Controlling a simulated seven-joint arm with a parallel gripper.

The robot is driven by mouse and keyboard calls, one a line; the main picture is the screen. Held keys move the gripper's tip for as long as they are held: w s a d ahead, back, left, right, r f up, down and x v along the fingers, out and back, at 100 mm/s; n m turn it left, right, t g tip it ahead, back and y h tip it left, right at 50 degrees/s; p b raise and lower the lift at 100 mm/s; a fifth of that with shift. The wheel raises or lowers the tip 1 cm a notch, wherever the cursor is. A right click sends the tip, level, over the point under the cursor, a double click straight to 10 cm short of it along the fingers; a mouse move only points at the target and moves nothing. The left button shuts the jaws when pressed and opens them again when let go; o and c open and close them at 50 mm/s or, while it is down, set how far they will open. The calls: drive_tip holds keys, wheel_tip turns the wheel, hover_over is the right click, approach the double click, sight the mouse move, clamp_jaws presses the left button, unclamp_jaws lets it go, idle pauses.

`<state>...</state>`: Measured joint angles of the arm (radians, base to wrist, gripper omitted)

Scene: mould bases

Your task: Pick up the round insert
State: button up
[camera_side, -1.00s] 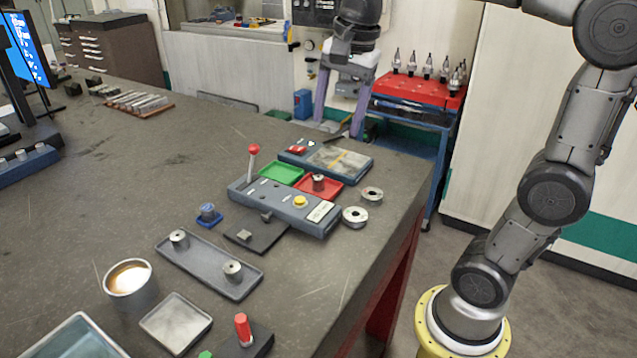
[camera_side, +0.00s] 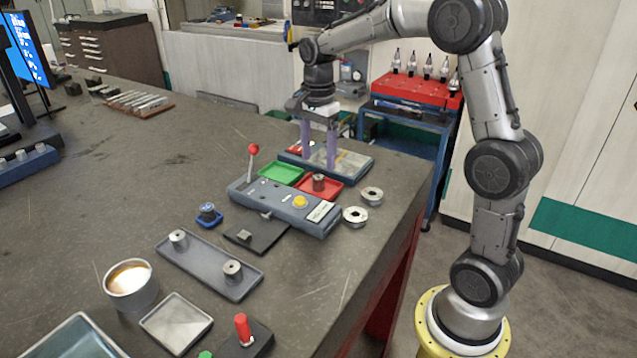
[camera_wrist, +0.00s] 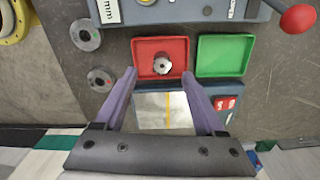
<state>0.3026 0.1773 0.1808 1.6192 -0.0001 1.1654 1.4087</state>
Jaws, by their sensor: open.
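A round metal insert (camera_side: 318,183) stands in the red tray (camera_side: 335,190). In the wrist view the insert (camera_wrist: 162,65) shows from above with a hole in its middle, inside the red tray (camera_wrist: 178,44). Two similar round pieces (camera_side: 178,238) (camera_side: 233,269) stand on the long grey tray (camera_side: 205,264). My gripper (camera_side: 319,162) points down, open and empty, above the blue-framed plate behind the red tray. In the wrist view its purple fingers (camera_wrist: 159,75) are spread, with their tips to either side of the insert in the picture. The fingers do not touch the insert.
A green tray (camera_side: 281,174) sits beside the red one. A grey box (camera_side: 275,203) with a red-knobbed lever (camera_side: 253,149) stands in front. Two metal rings (camera_side: 371,196) (camera_side: 355,216) lie near the table's right edge. A blue-based piece (camera_side: 208,216) and a cup (camera_side: 131,284) are further left.

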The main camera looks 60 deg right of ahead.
sight(318, 177)
drive_tip(key=shift+w+d+f, duration=0.1)
drive_tip(key=shift+d+f, duration=0.05)
drive_tip(key=shift+f, duration=1.35)
drive_tip(key=shift+w+d+f, duration=0.1)
drive_tip(key=shift+f, duration=1.35)
drive_tip(key=shift+c, duration=0.2)
clamp_jaws()
